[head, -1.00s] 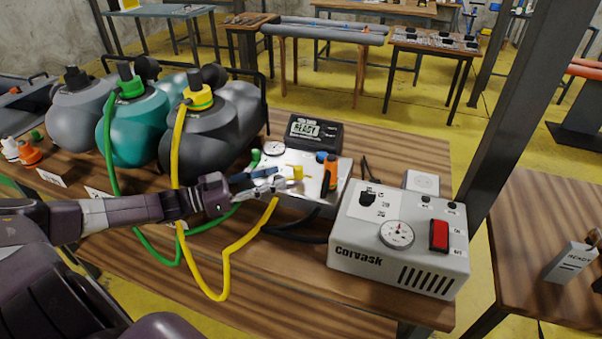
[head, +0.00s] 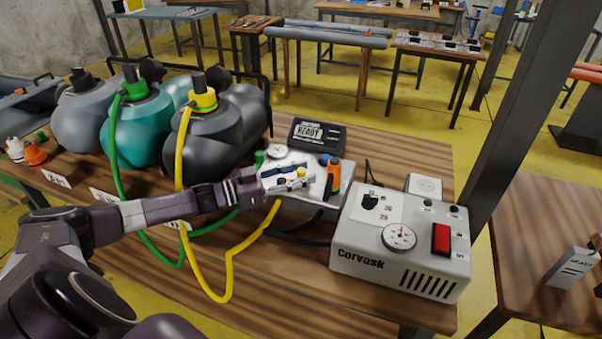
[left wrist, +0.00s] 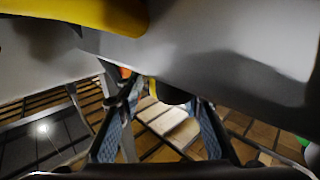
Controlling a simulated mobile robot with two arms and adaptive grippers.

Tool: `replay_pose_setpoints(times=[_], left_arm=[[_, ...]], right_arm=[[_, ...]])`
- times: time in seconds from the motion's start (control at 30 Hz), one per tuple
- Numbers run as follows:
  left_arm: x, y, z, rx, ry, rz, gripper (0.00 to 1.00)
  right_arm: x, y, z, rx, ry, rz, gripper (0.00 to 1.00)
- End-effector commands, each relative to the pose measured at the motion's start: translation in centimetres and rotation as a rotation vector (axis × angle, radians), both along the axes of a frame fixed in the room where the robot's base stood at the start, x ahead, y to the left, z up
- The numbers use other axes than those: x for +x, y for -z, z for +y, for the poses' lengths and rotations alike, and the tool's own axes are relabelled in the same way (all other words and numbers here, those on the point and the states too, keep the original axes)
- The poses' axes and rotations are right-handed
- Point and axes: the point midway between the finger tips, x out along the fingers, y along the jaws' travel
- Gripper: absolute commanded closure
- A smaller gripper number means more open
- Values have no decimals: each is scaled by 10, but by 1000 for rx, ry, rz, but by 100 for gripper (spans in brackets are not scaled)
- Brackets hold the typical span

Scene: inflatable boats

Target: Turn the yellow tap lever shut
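A silver manifold box (head: 328,198) sits on the wooden bench, with an orange lever (head: 333,178) standing at its right end. The yellow tap lever (head: 301,172) is on its top, partly hidden by my left gripper (head: 305,174). The gripper reaches in from the left, low over the box. Its two fingers are apart, one on each side of the yellow part; I cannot tell whether they touch it. In the left wrist view, the open fingers (left wrist: 160,128) stand apart, with a small yellow piece (left wrist: 152,88) and a dark round part beyond. My right gripper is not in view.
Grey and teal inflatable boats (head: 140,130) stand at left. A white Corvask pump box (head: 375,250) is close at right, and a black READY display (head: 317,133) is behind the manifold.

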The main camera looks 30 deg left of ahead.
Motion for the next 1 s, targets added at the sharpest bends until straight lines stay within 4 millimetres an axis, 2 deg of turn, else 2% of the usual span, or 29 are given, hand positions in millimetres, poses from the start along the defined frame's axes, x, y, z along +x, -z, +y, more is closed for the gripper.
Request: replay_pose_setpoints(times=[0.07, 0.3, 0.53, 0.67, 1.0], left_arm=[[0, 0, 0, 0, 0, 0, 73], [0, 0, 0, 0, 0, 0, 100], [0, -1, 0, 0, -6, 0, 100], [1, -3, 1, -3, -34, 2, 100], [6, -7, 8, -11, -240, 6, 100]], right_arm=[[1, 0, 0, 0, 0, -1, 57], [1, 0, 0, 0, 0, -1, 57], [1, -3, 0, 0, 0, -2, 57], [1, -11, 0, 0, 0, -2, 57], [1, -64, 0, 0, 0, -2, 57]])
